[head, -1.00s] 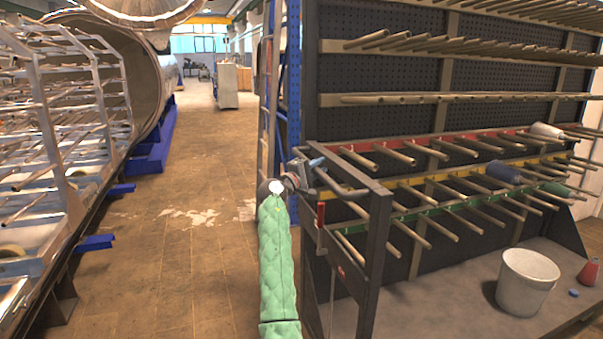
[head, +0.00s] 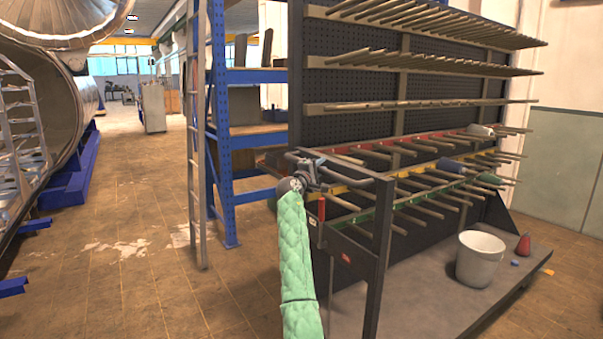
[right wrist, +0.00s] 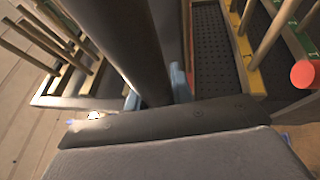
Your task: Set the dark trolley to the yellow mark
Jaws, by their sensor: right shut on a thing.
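The dark trolley (head: 365,318) stands right of centre in the head view. It has a dark perforated back panel, rows of pegs, a flat deck and a dark handle frame at its near left end. My right gripper (head: 308,168), on a green-sleeved arm, is shut on the trolley's handle. In the right wrist view the blue fingertips (right wrist: 157,92) sit on either side of a dark handle bar (right wrist: 125,40). A small orange-yellow patch (head: 548,271) shows on the floor by the deck's right edge; I cannot tell whether it is the mark. My left gripper is not in view.
A blue shelf rack (head: 222,150) and a ladder (head: 197,150) stand left of and behind the trolley. A white bucket (head: 480,260) and a red flask (head: 523,245) are on its deck. Tiled floor (head: 120,270) is open at left, toward the large metal chamber (head: 60,95).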

